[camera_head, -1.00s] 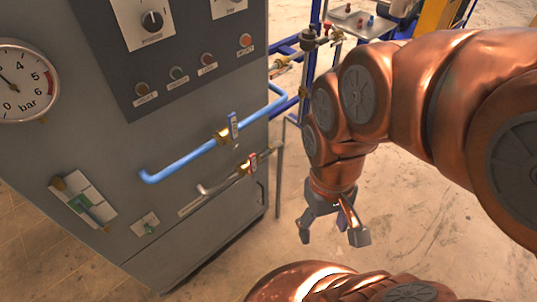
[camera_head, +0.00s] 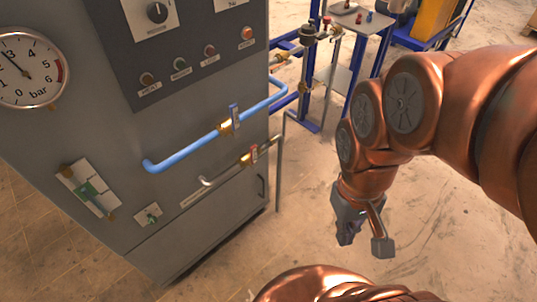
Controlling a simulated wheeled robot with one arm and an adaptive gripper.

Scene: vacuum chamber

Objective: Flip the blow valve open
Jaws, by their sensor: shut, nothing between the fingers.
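Two small pipe valves sit on the front of the grey cabinet. The upper one is a brass valve with a blue lever (camera_head: 234,117) on a blue pipe (camera_head: 185,151). The lower one is a brass valve with a red lever (camera_head: 254,154) on a thin metal pipe (camera_head: 222,174). Both levers stand across their pipes. I cannot read which is the blow valve. My gripper (camera_head: 364,243) hangs low, right of the cabinet, pointing down over the floor. It is shut and empty, apart from both valves.
A pressure gauge (camera_head: 30,68) is on the cabinet's left. A vertical metal post (camera_head: 280,175) stands at the cabinet's right edge. Floor between cabinet and gripper is open.

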